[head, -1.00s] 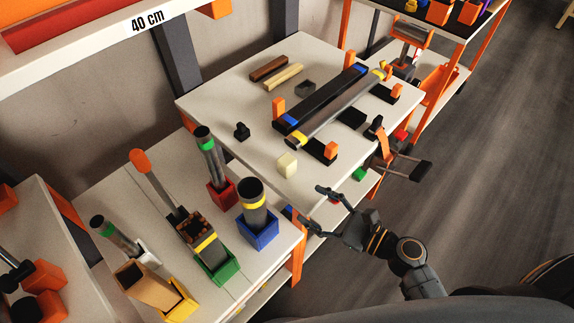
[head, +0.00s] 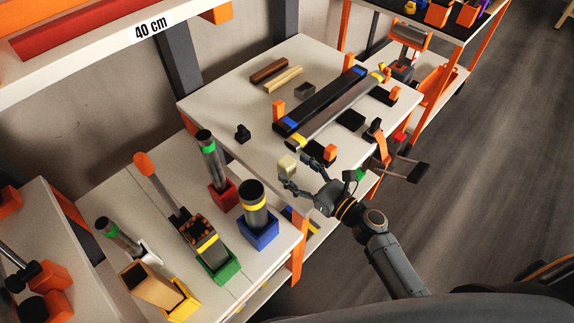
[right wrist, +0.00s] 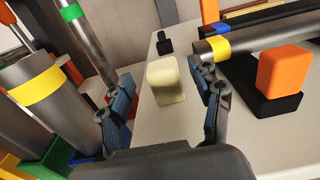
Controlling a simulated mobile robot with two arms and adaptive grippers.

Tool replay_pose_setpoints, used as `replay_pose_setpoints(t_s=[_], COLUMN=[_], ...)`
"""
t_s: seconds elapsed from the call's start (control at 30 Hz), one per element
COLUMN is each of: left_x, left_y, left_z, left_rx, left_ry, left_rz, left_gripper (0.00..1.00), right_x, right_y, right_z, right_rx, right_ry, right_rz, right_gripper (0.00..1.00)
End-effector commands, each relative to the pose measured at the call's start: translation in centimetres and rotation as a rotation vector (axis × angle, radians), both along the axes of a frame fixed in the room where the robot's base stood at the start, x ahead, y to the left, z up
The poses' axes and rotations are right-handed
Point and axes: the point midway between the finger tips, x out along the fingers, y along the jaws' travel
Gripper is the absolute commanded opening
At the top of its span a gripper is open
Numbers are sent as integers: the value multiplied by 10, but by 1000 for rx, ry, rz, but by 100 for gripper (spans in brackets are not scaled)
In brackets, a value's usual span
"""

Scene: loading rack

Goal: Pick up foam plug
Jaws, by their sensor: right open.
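The foam plug looks to be the pale cream block (head: 287,165) near the front edge of the white table. In the right wrist view the cream block (right wrist: 165,80) stands upright, ahead of and between the two fingers. My right gripper (head: 295,173) is open and empty, with its fingers close to the block; I cannot tell whether they touch it. In the right wrist view my right gripper (right wrist: 162,90) shows one finger on each side of the block. My left gripper is not in view.
A grey tube with a yellow band (head: 340,108) lies on the table behind the block, next to an orange block on a black base (head: 330,153). A small black piece (head: 243,133) stands to the left. Tubes in a blue holder (head: 258,233) and a red holder (head: 222,195) stand nearer left.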

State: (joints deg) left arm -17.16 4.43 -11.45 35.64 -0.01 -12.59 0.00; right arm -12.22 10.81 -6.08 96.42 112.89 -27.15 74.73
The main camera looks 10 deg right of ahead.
Motion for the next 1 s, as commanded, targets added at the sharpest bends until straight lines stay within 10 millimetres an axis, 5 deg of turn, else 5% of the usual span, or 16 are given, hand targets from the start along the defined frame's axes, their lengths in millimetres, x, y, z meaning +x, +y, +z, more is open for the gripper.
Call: replay_pose_setpoints(t_s=[0.2, 0.5, 0.73, 1.0], left_x=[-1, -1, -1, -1], left_y=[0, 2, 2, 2], left_z=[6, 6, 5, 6], left_rx=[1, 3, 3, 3], left_ry=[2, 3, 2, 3], left_rz=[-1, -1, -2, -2], left_gripper=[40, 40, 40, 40], right_x=[29, 33, 33, 33], right_y=[16, 20, 20, 20], right_z=[-1, -3, -3, -2], right_rx=[1, 1, 1, 1], right_ry=[-2, -1, -1, -1], right_rz=[0, 0, 0, 0], right_gripper=[64, 64, 22, 22])
